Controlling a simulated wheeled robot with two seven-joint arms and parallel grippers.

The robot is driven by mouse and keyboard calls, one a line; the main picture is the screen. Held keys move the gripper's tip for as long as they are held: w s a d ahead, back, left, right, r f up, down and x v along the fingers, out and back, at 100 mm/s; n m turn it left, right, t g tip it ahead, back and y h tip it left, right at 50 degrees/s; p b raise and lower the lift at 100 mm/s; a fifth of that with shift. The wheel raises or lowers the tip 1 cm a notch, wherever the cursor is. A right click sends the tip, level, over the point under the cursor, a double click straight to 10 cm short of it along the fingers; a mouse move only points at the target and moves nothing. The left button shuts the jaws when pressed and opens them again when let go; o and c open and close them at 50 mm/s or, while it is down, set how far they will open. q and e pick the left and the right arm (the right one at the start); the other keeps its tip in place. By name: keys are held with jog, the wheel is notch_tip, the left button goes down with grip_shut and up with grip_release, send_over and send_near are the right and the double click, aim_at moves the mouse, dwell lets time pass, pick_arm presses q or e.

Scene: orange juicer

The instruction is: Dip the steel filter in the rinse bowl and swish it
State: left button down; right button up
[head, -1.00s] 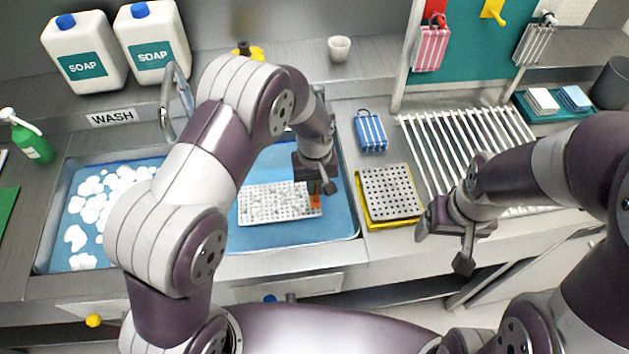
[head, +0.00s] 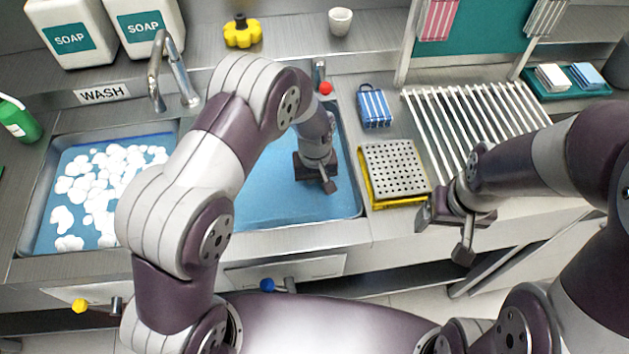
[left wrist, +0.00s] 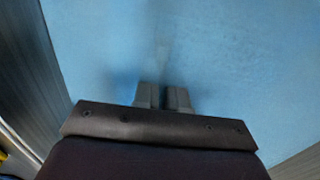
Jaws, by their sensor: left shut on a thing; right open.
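The rinse bowl is the right-hand blue-water basin (head: 265,207) in the head view. My left gripper (head: 317,178) is low over its right part, at the water. In the left wrist view its fingertips (left wrist: 163,95) are close together over blue water, with a faint pale strip beyond them. It is shut on the steel filter, a pale perforated plate with an orange grip in the earlier frame. The filter is not distinguishable now, apparently hidden by the water. My right gripper (head: 447,233) is open and empty, right of the basin in front of the counter.
The left basin (head: 35,215) holds white foam under the WASH sign. A perforated steel plate (head: 393,165) lies on a yellow tray (head: 412,201) just right of the rinse bowl. A blue striped item (head: 374,108) and a white drying rack (head: 470,125) are behind. A faucet (head: 180,75) stands at the back.

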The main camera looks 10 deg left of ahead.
pick_arm(q)
jog(key=shift+w+d, duration=0.25)
jog(key=shift+d, duration=0.75)
jog(key=a, duration=0.2)
jog(key=s+a+p, duration=0.1)
jog(key=a, duration=0.1)
jog(key=shift+r, duration=0.15)
jog(key=shift+a, duration=0.1)
jog(key=d, duration=0.2)
jog(key=w+d, duration=0.1)
jog(key=d, duration=0.1)
jog(key=shift+d, duration=0.15)
notch_tip(320, 180, up, 16)
jog(key=p, duration=1.2)
